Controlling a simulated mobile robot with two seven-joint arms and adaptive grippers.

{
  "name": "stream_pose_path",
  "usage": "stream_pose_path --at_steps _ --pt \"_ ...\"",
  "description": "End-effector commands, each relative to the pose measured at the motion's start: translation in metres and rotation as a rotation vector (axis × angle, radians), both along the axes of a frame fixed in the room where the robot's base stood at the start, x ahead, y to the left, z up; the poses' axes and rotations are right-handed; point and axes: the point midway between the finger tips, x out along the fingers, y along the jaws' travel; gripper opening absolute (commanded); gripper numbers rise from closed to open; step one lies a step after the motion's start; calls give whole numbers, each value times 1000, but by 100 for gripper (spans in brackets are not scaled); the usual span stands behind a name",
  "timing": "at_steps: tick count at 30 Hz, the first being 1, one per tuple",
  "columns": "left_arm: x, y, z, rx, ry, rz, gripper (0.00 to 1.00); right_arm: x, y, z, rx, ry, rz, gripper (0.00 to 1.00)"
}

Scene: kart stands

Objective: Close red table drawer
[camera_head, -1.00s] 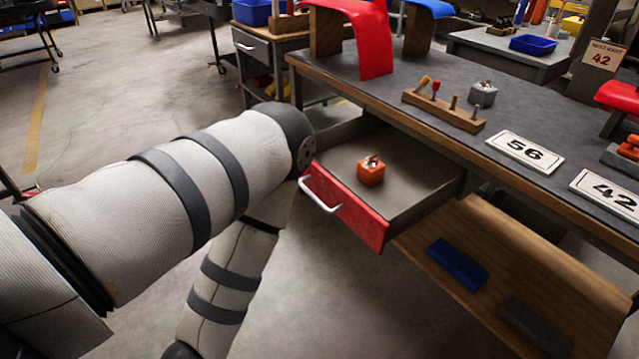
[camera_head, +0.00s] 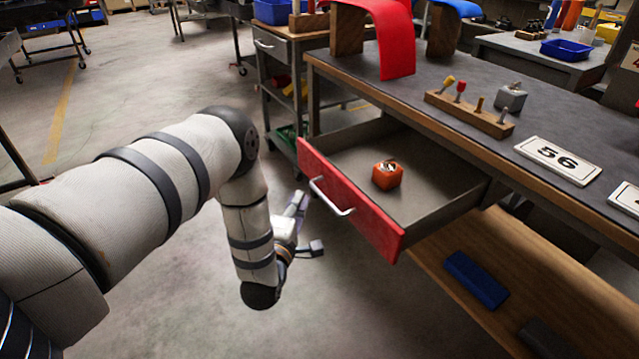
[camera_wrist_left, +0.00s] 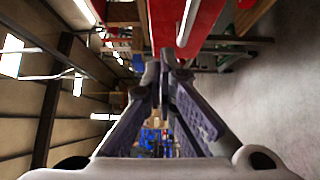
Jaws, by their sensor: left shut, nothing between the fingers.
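The red-fronted drawer (camera_head: 345,200) of the dark-topped table is pulled well out, showing its grey interior. A pale bar handle (camera_head: 328,197) crosses its front. An orange block with a metal piece on top (camera_head: 387,176) sits inside. My left gripper (camera_head: 300,203) is low, left of the drawer front and apart from it, partly seen past my forearm. In the left wrist view its fingers (camera_wrist_left: 166,62) are closed together and empty. The red drawer front (camera_wrist_left: 205,22) and handle (camera_wrist_left: 186,22) show at the top there. My right gripper is not in view.
The table top (camera_head: 440,130) holds a wooden peg rack (camera_head: 468,113), a grey block (camera_head: 511,97) and a number 56 plate (camera_head: 558,160). A lower wooden shelf (camera_head: 450,240) holds a blue block (camera_head: 476,279). The floor before the drawer is clear.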

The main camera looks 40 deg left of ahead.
Motion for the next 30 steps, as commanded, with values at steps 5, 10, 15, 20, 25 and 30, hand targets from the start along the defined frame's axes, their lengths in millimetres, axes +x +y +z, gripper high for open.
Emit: stream_pose_path --at_steps 5,10,15,20,25,30 --pt "36 15 -3 2 3 -1 0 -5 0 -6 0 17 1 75" --pt "65 10 -2 0 4 -3 0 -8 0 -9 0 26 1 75" --pt "80 4 -2 1 6 -1 0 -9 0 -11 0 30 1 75" --pt "83 3 -1 1 6 -1 0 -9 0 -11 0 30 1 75" --pt "83 3 -1 1 6 -1 0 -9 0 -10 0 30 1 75" --pt "85 2 -2 1 6 -1 0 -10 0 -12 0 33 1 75"
